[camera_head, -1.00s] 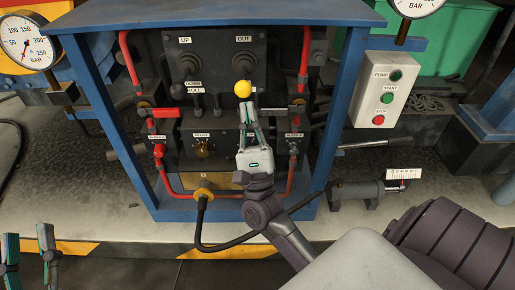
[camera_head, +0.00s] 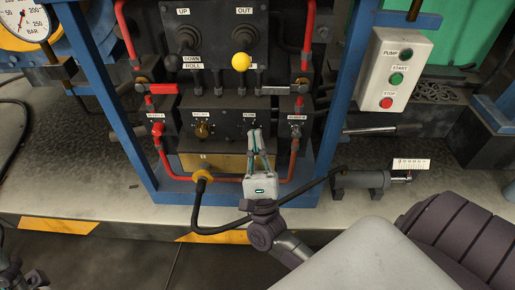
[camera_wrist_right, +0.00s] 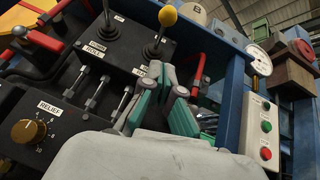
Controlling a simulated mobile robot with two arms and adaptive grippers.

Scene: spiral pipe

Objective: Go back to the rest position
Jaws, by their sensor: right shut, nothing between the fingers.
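My right gripper (camera_head: 256,134) is in front of the lower part of the black control panel (camera_head: 215,60). Its fingers point up at the panel, below the yellow lever knob (camera_head: 241,62) and apart from it. In the right wrist view its green-padded fingers (camera_wrist_right: 165,80) are shut with nothing held. The yellow knob (camera_wrist_right: 167,16) stands beyond the fingertips there. My left gripper (camera_head: 14,275) shows only partly at the lower left corner, too cut off to tell its state.
A blue frame (camera_head: 101,105) with red pipes surrounds the panel. A black hose (camera_head: 205,228) with a yellow fitting runs below it, near my right gripper. A pump box (camera_head: 394,70) and a cylinder (camera_head: 362,180) are on the right. The floor in front looks clear.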

